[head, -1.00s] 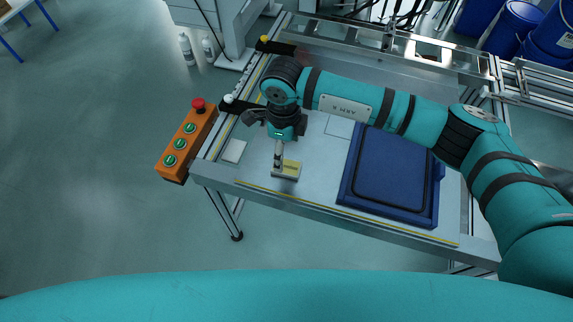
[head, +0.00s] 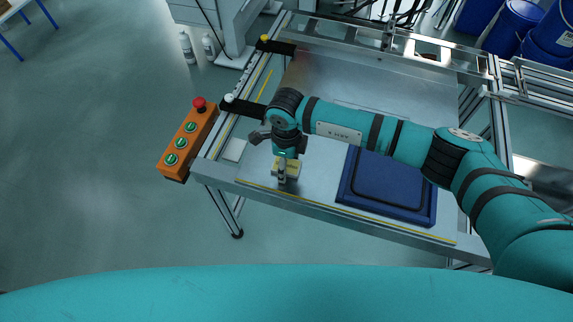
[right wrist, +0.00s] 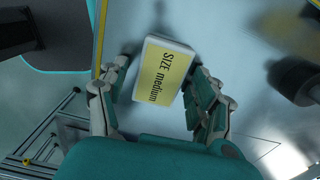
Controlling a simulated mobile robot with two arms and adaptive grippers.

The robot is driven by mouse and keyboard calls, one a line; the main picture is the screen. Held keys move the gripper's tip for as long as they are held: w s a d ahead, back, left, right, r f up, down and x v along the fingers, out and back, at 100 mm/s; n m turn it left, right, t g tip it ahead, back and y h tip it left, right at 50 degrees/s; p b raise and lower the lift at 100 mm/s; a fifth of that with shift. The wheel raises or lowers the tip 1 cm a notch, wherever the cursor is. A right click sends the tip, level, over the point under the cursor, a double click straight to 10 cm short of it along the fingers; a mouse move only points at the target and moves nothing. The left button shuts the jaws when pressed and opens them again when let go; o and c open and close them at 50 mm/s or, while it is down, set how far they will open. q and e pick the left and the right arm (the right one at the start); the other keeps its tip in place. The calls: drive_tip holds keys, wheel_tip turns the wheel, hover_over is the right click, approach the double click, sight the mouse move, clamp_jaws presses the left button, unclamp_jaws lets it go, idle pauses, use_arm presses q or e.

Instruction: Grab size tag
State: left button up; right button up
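The size tag (head: 292,170), a small yellow-faced block, lies on the metal table near its front edge. In the right wrist view the tag (right wrist: 162,72) reads "SIZE medium" and has a pale rim. My right gripper (head: 283,178) points down at the tag and covers part of it in the head view. In the right wrist view the fingers of the right gripper (right wrist: 158,92) are spread, one on each side of the tag's near part, with gaps showing. My left gripper is not in view.
A blue panel (head: 388,187) lies on the table (head: 330,165) to the right of the tag. A small white square (head: 234,150) lies to the left. An orange button box (head: 187,143) with a red knob is fixed at the left edge.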

drive_tip(key=c, duration=0.9)
drive_tip(key=shift+c, duration=0.2)
drive_tip(key=shift+r, duration=0.15)
